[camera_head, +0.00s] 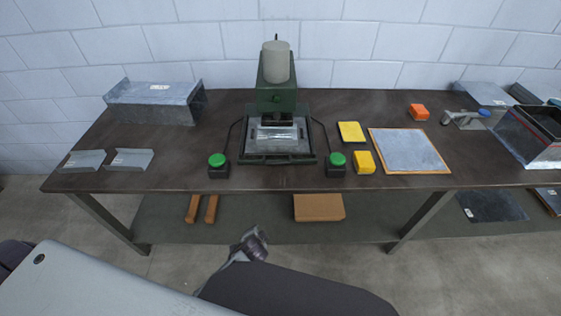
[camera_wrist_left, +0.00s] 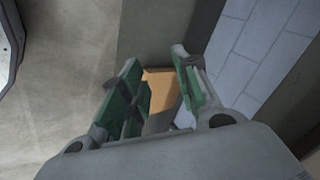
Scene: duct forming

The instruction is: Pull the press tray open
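The green press (camera_head: 277,90) stands at the back middle of the workbench, with a pale cylinder on top. Its press tray (camera_head: 278,158) is a dark frame low at the press's front, with a grey metal sheet (camera_head: 277,133) on it under the ram. My left gripper (camera_head: 252,243) is below and in front of the bench edge, well apart from the tray. In the left wrist view my left gripper (camera_wrist_left: 155,60) has its two green-padded fingers spread, with nothing held between them. The tray does not show in that view. My right gripper is not in view.
Green-button boxes (camera_head: 219,165) (camera_head: 336,164) flank the tray. Yellow blocks (camera_head: 363,162) and a wood-edged metal sheet (camera_head: 408,150) lie to the right, bent metal pieces (camera_head: 130,159) to the left. A cardboard box (camera_head: 319,207) sits on the lower shelf.

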